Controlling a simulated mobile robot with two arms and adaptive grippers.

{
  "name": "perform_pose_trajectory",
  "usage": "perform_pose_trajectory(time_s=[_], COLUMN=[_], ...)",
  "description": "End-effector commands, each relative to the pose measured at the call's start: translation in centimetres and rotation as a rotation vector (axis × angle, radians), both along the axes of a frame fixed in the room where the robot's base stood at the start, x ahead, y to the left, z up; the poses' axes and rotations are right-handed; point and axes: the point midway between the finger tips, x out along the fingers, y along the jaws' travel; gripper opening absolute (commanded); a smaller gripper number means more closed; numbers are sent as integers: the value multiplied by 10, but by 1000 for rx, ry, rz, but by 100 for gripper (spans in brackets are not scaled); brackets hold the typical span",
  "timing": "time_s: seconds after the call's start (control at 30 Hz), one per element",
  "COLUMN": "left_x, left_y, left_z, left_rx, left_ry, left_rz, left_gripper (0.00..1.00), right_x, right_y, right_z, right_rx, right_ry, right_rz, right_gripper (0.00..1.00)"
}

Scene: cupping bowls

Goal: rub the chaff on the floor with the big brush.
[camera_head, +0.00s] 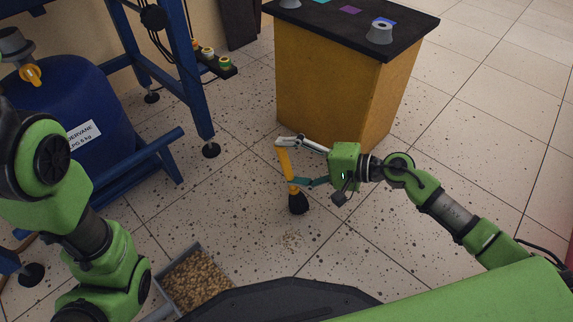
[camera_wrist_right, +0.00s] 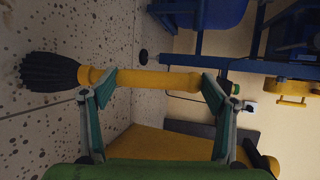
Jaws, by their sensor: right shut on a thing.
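The big brush has a yellow handle (camera_head: 285,160) and dark bristles (camera_head: 298,204). My right gripper (camera_head: 305,163) is shut on the handle and holds the brush nearly upright, bristles down. In the right wrist view the brush handle (camera_wrist_right: 150,79) lies across the two fingers, with the black bristles (camera_wrist_right: 48,73) at the left. The chaff (camera_head: 292,240) is a small patch of pale bits on the speckled tiles, just below the bristles in the head view. I cannot tell whether the bristles touch the floor. My left arm shows at the left, but its gripper is out of view.
A grey tray (camera_head: 167,284) of brown bits sits at the lower left. A yellow cabinet with a black top (camera_head: 350,40) stands behind the brush. A blue tank (camera_head: 75,115) and blue frame (camera_head: 190,70) stand left. Floor to the right is clear.

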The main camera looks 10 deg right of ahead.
Motion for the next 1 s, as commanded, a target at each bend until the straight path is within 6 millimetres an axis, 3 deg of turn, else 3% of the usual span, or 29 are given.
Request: perform_pose_trajectory(time_s=[0.47, 1.0], left_x=[0, 0], left_y=[0, 0], left_z=[0, 0], left_rx=[0, 0], left_ry=[0, 1], left_rz=[0, 0], left_gripper=[34, 34], right_x=[2, 18], right_y=[-3, -26], right_z=[0, 0], right_rx=[0, 1], right_ry=[0, 0], right_rz=[-1, 0], right_gripper=[53, 53])
